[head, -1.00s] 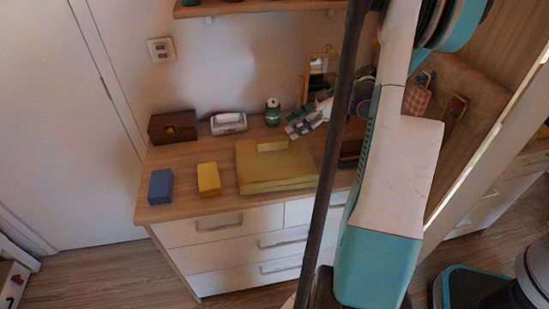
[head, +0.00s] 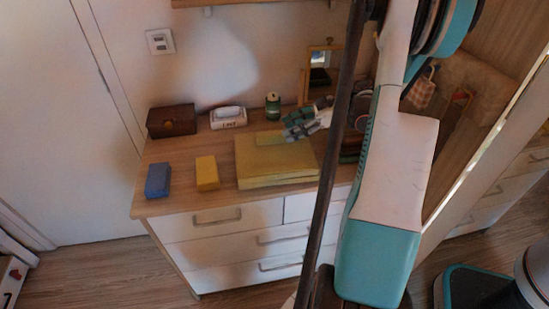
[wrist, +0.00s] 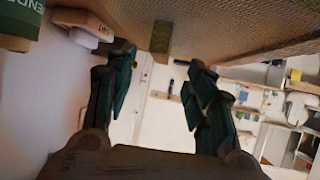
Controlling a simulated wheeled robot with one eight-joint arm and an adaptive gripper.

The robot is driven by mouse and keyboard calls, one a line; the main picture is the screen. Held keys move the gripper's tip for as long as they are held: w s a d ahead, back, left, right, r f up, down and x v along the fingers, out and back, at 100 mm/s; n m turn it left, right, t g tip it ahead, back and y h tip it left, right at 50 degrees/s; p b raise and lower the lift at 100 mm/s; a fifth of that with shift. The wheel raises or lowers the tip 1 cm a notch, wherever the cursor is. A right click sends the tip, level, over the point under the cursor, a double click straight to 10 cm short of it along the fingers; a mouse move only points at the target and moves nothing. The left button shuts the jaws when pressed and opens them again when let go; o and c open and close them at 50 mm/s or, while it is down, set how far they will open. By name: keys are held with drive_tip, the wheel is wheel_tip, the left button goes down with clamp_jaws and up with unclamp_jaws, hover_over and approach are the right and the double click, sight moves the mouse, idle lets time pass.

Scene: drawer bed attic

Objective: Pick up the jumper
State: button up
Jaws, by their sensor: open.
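A flat yellow slab with a knit-like texture lies on the dresser top (head: 222,150); it looks like the folded jumper (head: 275,165). A short yellow bar shows near its back edge, partly hidden by my gripper. In the wrist view the textured surface of the jumper (wrist: 235,25) fills the top, with an olive block (wrist: 161,41) at its edge. My gripper (head: 292,129) is open, at the slab's back right edge in the head view. In the wrist view its two dark green fingers (wrist: 156,85) are apart with nothing between them. I cannot tell whether they touch the jumper.
Blue (head: 158,180) and yellow (head: 207,173) blocks lie left of the jumper. A brown box (head: 172,121), a white dish (head: 228,118) and a green can (head: 272,106) stand along the wall. A framed mirror (head: 320,75) stands behind my gripper. My arm hides the dresser's right part.

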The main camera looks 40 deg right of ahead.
sight(276, 134)
drive_tip(key=b+x, duration=0.1)
drive_tip(key=x, duration=0.3)
drive_tip(key=shift+w+f+b, duration=0.1)
drive_tip(key=shift+f+b, duration=0.1)
drive_tip(key=shift+b, duration=0.1)
clamp_jaws()
